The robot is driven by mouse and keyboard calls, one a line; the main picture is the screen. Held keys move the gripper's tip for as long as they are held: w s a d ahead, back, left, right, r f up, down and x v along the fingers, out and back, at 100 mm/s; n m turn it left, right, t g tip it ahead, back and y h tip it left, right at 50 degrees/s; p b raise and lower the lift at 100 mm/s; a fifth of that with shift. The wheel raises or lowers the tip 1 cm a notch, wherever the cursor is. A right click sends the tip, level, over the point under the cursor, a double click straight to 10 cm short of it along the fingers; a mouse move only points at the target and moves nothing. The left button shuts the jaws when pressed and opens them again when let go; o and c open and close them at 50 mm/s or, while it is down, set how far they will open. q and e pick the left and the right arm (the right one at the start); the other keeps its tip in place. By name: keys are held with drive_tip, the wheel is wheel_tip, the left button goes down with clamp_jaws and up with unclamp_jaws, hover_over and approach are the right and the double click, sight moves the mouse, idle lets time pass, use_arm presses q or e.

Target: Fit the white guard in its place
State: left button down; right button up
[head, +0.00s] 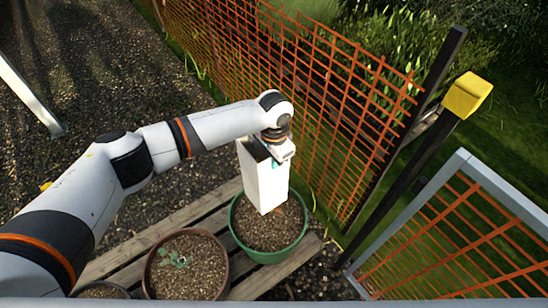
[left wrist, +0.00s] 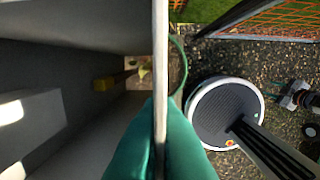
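The white guard (head: 265,182) is a tall, open-topped square tube. In the head view it is nearly upright over the green pot (head: 239,238), its lower end against the soil; I cannot tell whether it touches. My left gripper (head: 278,155) is at its top edge. In the left wrist view my teal fingers (left wrist: 160,135) are shut on one wall of the guard (left wrist: 160,50). Down inside it show a small green plant (left wrist: 145,72) and a yellow-ended stake (left wrist: 105,83). The head view hides both behind the guard wall. My right gripper does not show.
A brown pot (head: 148,279) with a seedling stands left of the green pot on a slatted wooden bench (head: 212,204). An orange mesh fence (head: 330,100) rises close behind. A yellow-capped post (head: 440,125) and a grey-framed mesh panel (head: 410,205) stand at right.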

use_arm(q)
drive_tip(key=b, duration=0.2)
hover_over(274, 183)
drive_tip(key=shift+w+f, duration=0.15)
drive_tip(key=shift+f, duration=2.1)
wheel_tip(274, 183, down, 7)
drive_tip(key=b, duration=0.4)
drive_tip(key=shift+b, duration=0.3)
drive_tip(key=shift+f, duration=0.15)
wheel_tip(274, 183, down, 6)
drive_tip(key=b, duration=0.4)
drive_tip(key=shift+f, duration=0.2)
idle(0.9)
drive_tip(key=c, duration=1.6)
unclamp_jaws()
